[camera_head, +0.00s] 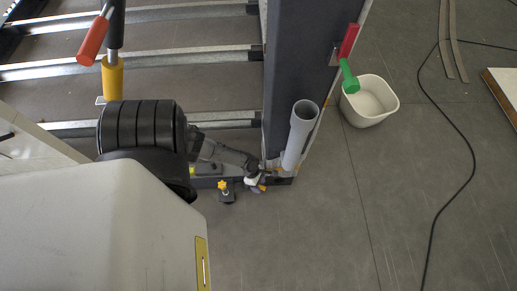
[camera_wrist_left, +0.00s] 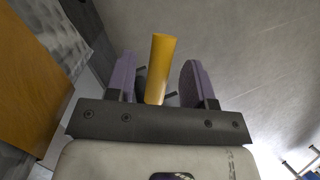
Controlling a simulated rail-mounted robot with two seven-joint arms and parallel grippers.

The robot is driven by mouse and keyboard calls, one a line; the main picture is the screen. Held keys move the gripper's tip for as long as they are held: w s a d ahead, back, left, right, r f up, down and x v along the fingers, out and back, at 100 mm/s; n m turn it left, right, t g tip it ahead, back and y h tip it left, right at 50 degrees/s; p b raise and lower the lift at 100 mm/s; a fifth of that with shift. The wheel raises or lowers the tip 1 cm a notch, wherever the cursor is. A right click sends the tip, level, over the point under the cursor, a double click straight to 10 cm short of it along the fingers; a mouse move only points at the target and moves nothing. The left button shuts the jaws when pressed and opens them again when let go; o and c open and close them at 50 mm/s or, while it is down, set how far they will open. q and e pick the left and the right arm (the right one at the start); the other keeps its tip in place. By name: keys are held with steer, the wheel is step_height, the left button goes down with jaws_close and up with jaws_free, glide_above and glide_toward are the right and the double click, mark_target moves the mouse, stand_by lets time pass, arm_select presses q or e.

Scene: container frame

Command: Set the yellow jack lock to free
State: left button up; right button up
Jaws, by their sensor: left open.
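A yellow cylinder (camera_wrist_left: 161,67), which looks like the yellow jack lock, stands between the two fingers of my left gripper (camera_wrist_left: 158,66) in the left wrist view. The fingers are apart, with a visible gap on its right side; the gap on its left is narrower. In the head view my left gripper (camera_head: 259,183) is small and low, by the foot of the dark post (camera_head: 302,75). Only a small yellow-orange bit shows there, so the lock is hard to make out. My right gripper is not in view.
A grey pipe (camera_head: 300,133) stands upright close to my left gripper. A white bucket (camera_head: 382,112), a red handle (camera_head: 349,40) and a green handle (camera_head: 349,76) are behind it. A black cable (camera_head: 459,128) crosses the floor at right. The floor at lower right is mostly clear.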

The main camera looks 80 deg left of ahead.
arm_select(q)
steer(key=shift+s+a+r+p, duration=0.1)
steer(key=shift+a+r+p, duration=0.05)
steer(key=shift+r+p, duration=0.35)
steer(key=p+v, duration=0.4)
steer(key=v, duration=0.2)
steer(key=shift+r, duration=0.2)
steer(key=shift+s+a, duration=0.1)
